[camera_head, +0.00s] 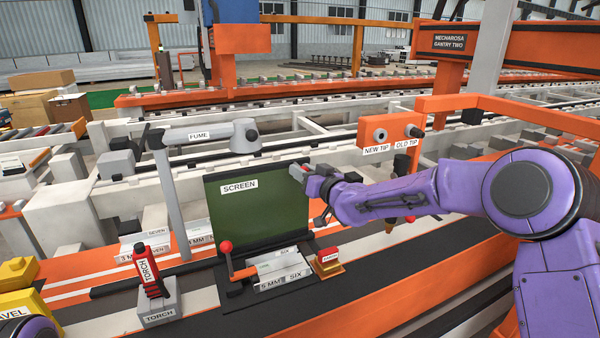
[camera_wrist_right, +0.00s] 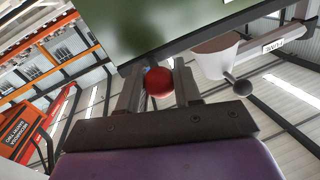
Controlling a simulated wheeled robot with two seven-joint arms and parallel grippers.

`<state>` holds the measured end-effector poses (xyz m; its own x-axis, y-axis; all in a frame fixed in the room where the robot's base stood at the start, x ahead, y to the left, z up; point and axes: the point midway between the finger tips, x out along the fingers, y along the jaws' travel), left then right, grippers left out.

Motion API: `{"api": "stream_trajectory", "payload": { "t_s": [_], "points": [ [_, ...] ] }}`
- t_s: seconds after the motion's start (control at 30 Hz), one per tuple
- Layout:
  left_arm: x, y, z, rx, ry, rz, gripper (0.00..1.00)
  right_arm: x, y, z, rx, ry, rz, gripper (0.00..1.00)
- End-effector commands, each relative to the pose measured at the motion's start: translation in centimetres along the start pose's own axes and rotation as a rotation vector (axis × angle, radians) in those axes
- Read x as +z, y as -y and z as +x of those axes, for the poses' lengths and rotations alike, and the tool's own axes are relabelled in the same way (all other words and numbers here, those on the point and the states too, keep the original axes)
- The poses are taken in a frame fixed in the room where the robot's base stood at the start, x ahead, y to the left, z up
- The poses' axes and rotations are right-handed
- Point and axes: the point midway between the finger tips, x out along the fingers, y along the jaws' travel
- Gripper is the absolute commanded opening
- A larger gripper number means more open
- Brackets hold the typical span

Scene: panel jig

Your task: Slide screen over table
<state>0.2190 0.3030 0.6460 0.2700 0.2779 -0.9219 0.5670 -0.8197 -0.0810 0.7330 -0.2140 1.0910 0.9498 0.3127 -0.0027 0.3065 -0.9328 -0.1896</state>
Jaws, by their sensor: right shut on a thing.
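The green screen (camera_head: 250,218), labelled SCREEN, stands upright behind the small table (camera_head: 238,298) that bears the metal plates marked 5 MM and SIX (camera_head: 283,283). My right gripper (camera_head: 304,174) reaches in from the right to the screen's upper right corner. In the right wrist view its two fingers (camera_wrist_right: 158,80) are shut on a red knob (camera_wrist_right: 158,83), with the green screen (camera_wrist_right: 165,25) just beyond. My left gripper is out of view.
A red-knobbed lever (camera_head: 226,248) stands at the table's left, and a small red block (camera_head: 328,258) at its right. The FUME arm (camera_head: 205,136) hangs above the screen. The TORCH (camera_head: 149,271) stands in its holder at front left. The tip holder (camera_head: 388,132) is behind my right arm.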

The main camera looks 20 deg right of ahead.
Motion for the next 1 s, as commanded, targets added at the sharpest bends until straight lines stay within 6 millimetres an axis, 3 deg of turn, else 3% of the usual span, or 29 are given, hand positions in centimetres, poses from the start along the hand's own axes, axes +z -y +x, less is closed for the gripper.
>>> {"api": "stream_trajectory", "payload": {
  "t_s": [0.13, 0.17, 0.2, 0.57, 1.0],
  "points": [
    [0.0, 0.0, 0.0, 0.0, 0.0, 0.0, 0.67, -0.2, -0.4, -0.1, 0.007, -0.004, -0.001, 0.0],
    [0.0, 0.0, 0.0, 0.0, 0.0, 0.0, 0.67, -0.2, -0.4, -0.1, 0.007, -0.004, -0.001, 0.43],
    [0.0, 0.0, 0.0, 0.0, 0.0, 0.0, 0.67, -0.2, -0.4, -0.1, 0.007, -0.004, -0.001, 0.56],
    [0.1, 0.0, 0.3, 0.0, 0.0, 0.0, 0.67, -0.1, 0.0, -0.5, 0.001, -0.003, 0.0, 0.56],
    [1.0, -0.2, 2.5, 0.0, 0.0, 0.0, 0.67, -0.1, -0.4, -9.7, 0.004, -0.006, 0.003, 0.56]
  ]
}}
